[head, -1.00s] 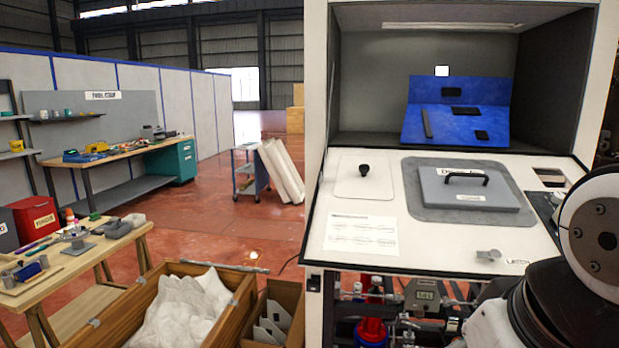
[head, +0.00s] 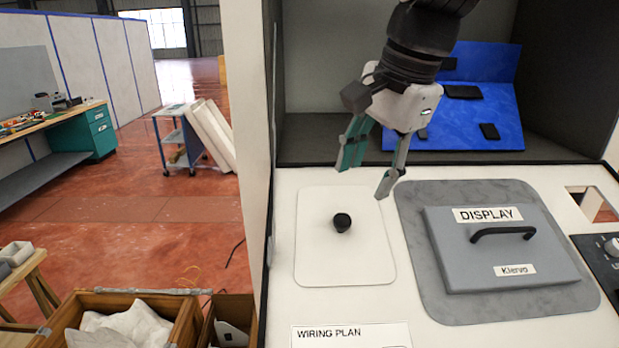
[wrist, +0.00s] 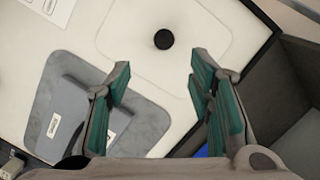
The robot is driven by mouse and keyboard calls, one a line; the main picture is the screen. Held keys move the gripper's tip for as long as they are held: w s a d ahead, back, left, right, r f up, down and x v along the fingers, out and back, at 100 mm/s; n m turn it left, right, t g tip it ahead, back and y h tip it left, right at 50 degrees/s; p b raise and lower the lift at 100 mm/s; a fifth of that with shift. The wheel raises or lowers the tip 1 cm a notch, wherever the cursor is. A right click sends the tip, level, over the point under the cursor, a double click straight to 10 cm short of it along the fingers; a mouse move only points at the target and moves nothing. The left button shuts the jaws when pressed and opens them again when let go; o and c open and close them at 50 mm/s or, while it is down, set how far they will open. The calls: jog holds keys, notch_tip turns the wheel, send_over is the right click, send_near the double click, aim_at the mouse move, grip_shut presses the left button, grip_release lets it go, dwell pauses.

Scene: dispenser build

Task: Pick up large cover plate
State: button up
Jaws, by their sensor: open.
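A white rounded cover plate (head: 345,258) with a round black knob (head: 342,222) lies flat on the white bench top at the left. The plate also shows in the wrist view (wrist: 205,32), with its knob (wrist: 164,39) just beyond the fingertips and between their lines. My gripper (head: 364,181) is open and empty, its teal-padded fingers pointing down above the plate's back edge, apart from the knob. A grey cover (head: 500,257) marked DISPLAY, with a black bar handle (head: 503,234), sits on a darker grey mat (head: 425,292) to the right. The frames do not settle which is the large cover plate.
A blue angled panel (head: 503,128) with black parts stands in the recess behind my gripper. A dark control panel (head: 605,258) and square opening (head: 592,205) lie at the right. A WIRING PLAN sheet (head: 350,337) lies in front. Wooden crates (head: 190,310) stand on the floor at left.

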send_over(345, 218)
jog(key=s+d, duration=0.1)
jog(key=s, duration=0.1)
jog(key=f, duration=0.5)
jog(key=shift+w+d, duration=0.1)
jog(key=shift+d, duration=0.1)
jog(key=shift+a+p+x, duration=0.2)
jog(key=shift+p+x, duration=0.35)
jog(key=shift+x, duration=2.05)
jog(key=shift+w+r, duration=0.1)
jog(key=shift+w, duration=0.05)
grip_shut()
